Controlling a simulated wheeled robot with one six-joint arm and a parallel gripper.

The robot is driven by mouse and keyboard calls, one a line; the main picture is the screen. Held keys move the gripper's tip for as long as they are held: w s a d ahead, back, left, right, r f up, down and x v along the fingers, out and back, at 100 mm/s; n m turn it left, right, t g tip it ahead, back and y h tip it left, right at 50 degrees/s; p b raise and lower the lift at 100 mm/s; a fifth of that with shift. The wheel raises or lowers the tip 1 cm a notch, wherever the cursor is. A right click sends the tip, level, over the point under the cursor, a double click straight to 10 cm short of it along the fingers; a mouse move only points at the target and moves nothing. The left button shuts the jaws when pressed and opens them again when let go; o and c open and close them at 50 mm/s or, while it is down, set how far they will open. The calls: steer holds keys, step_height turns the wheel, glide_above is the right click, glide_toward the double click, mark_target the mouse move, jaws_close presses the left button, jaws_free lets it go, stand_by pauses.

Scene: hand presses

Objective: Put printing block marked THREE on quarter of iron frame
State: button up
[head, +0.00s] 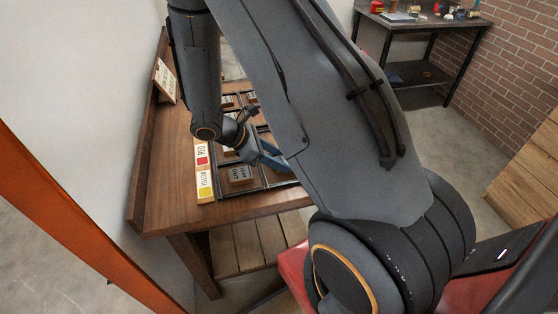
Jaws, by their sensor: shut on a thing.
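The dark iron frame (222,180) lies on the wooden bench, divided into sections by black bars. A dark block with pale lettering (241,174) sits in its near section; the lettering is too small to read surely. Two more dark blocks, one at the back left (228,101) and one at the back right (252,97), lie farther up the frame. My gripper (268,158) is low over the frame, right of the near block. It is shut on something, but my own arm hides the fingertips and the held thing. I cannot tell which block is marked THREE.
The wooden bench (165,195) has a raised back board at left with a small sign (165,80). Cards with a red patch (201,154) and a yellow patch (205,186) lie along the frame's left side. My arm hides the right part. A dark side table (420,27) stands far off.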

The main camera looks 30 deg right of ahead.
steer(key=shift+f, duration=0.65)
steer(key=shift+f, duration=0.1)
steer(key=o, duration=1.1)
